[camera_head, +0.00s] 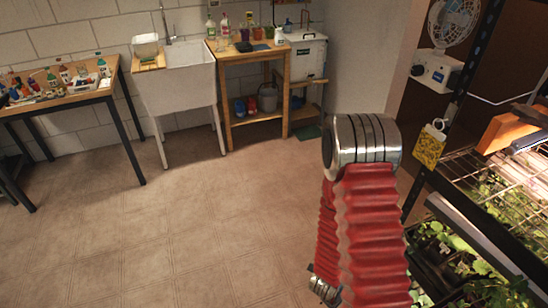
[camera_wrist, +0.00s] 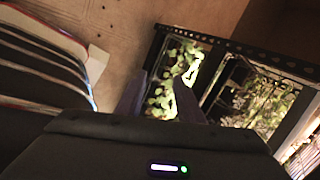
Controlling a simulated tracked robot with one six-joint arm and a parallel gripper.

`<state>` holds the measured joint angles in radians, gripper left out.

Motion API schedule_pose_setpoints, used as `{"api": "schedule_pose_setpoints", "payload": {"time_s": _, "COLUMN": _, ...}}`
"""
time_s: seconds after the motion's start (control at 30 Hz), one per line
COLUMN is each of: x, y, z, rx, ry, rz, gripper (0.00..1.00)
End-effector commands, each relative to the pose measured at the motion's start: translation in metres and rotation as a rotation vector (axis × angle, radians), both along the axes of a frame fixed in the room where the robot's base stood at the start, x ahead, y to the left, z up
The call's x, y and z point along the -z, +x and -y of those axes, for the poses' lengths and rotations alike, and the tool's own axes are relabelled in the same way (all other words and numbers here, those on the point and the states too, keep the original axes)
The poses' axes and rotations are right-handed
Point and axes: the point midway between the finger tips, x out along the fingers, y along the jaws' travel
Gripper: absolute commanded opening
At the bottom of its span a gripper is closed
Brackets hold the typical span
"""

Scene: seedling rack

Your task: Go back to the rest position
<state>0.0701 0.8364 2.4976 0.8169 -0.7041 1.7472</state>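My arm with its red ribbed sleeve rises at the right of the head view, bent at a metal joint, beside the seedling rack (camera_head: 468,222). My gripper is not clearly seen in the head view. In the wrist view my gripper (camera_wrist: 158,98) shows two dark fingers that stand apart. Green seedlings (camera_wrist: 165,90) show between and beyond the fingers, and I see nothing held. The rack's dark perforated rail (camera_wrist: 235,46) runs across the right of the wrist view.
Seedling trays (camera_head: 440,262) fill the rack at the right, close beside my arm. A cluttered table (camera_head: 60,101), a white sink (camera_head: 190,95) and a wooden bench (camera_head: 257,118) line the back. A fan (camera_head: 453,20) stands at upper right. The tiled floor (camera_head: 180,235) is clear.

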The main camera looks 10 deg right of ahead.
Motion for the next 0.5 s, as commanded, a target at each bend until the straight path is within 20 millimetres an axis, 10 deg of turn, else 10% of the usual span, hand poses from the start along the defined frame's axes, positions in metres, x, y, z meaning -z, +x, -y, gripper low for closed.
{"api": "schedule_pose_setpoints", "payload": {"time_s": 0.5, "x": -0.094, "y": 0.078, "z": -0.066, "rx": -0.502, "ry": 0.096, "rz": -0.036, "gripper": 0.34}}
